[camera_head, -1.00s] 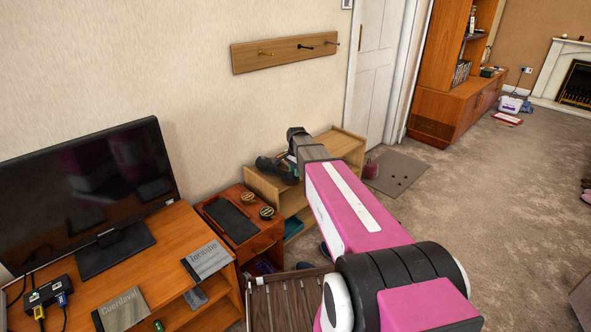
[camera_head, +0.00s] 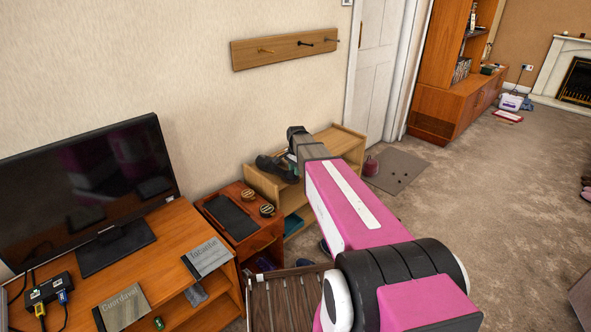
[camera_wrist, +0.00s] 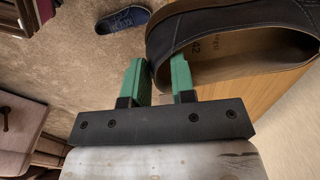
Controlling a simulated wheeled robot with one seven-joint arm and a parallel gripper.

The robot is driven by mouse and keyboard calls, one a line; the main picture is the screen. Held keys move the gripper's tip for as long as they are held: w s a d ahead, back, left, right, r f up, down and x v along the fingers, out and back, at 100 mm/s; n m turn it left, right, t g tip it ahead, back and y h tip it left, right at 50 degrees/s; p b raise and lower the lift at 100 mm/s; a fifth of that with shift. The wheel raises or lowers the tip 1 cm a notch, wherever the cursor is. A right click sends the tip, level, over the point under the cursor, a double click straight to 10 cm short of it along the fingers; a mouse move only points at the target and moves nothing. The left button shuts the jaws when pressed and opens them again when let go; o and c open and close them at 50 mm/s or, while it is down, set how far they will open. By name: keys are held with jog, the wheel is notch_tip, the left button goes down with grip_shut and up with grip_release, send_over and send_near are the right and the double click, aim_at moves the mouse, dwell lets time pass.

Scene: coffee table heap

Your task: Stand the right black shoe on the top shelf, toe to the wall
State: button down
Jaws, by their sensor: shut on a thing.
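The black shoe (camera_head: 277,168) is at the left end of the wooden rack's top shelf (camera_head: 340,141). The wrist view shows the shoe (camera_wrist: 228,22) large, with its brown insole and open collar facing the camera. My gripper (camera_wrist: 160,78) has green fingers shut on the shoe's collar edge, one finger inside the opening and one outside. The shelf board (camera_wrist: 240,110) shows beneath the shoe. I cannot tell whether the sole touches it. In the head view my arm hides part of the shoe and the rack.
A wall with a hook board (camera_head: 285,49) stands behind the rack. A small cabinet (camera_head: 240,222) with a dark tray and two round tins adjoins its left side. A blue shoe (camera_wrist: 123,19) lies on the carpet. A reddish object (camera_head: 371,167) stands by the doormat (camera_head: 397,170).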

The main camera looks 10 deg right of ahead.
jog(key=shift+f, duration=0.15)
jog(key=c, duration=0.9)
grip_release()
jog(key=shift+o, duration=0.2)
notch_tip(320, 180, up, 10)
jog(key=shift+s+d+r, duration=0.1)
jog(key=shift+s+r, duration=0.05)
jog(key=shift+r, duration=0.05)
jog(key=s+f+n, duration=0.5)
jog(key=s, duration=0.8)
jog(key=s+f+n, duration=0.6)
jog(key=s, duration=0.7)
jog(key=shift+f, duration=0.15)
